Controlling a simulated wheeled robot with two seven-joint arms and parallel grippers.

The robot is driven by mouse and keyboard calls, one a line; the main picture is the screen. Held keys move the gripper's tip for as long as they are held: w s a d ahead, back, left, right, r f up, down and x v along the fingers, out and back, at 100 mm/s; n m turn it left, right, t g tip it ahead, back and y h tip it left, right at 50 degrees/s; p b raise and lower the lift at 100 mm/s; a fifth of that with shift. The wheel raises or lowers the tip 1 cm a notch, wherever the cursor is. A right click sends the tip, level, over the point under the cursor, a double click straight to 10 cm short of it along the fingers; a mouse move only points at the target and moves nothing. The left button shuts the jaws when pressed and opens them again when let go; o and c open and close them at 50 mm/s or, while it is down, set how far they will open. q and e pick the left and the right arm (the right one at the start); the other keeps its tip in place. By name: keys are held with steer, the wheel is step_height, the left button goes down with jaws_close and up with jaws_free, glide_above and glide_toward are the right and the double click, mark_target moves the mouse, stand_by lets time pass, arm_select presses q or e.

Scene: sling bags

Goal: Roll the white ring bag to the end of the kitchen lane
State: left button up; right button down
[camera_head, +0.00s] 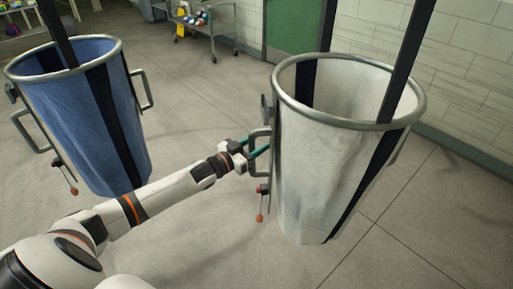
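The white ring bag (322,165) hangs upright at the right of the head view from dark straps, with a round grey metal ring (345,123) at its top. A metal handle and a small lever with a red tip sit on its left side. My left gripper (259,147) is at that left handle, its green-tipped fingers reaching the handle. Whether the fingers are closed on the handle cannot be made out. My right gripper is out of view.
A blue ring bag (88,120) hangs at the left, with handles on its sides. A metal cart (212,30) with small items stands at the back by a green door (292,28). A tiled wall runs along the right.

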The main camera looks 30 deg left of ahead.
arm_select(q)
steer(key=shift+d+f, duration=0.1)
steer(key=shift+s+f, duration=0.1)
steer(key=shift+s, duration=0.05)
steer(key=shift+s+f, duration=0.1)
steer(key=shift+s, duration=0.15)
steer(key=b+v, duration=0.1)
steer(key=v, duration=1)
steer(key=shift+b, duration=0.35)
steer(key=shift+s, duration=0.15)
stand_by(0.6)
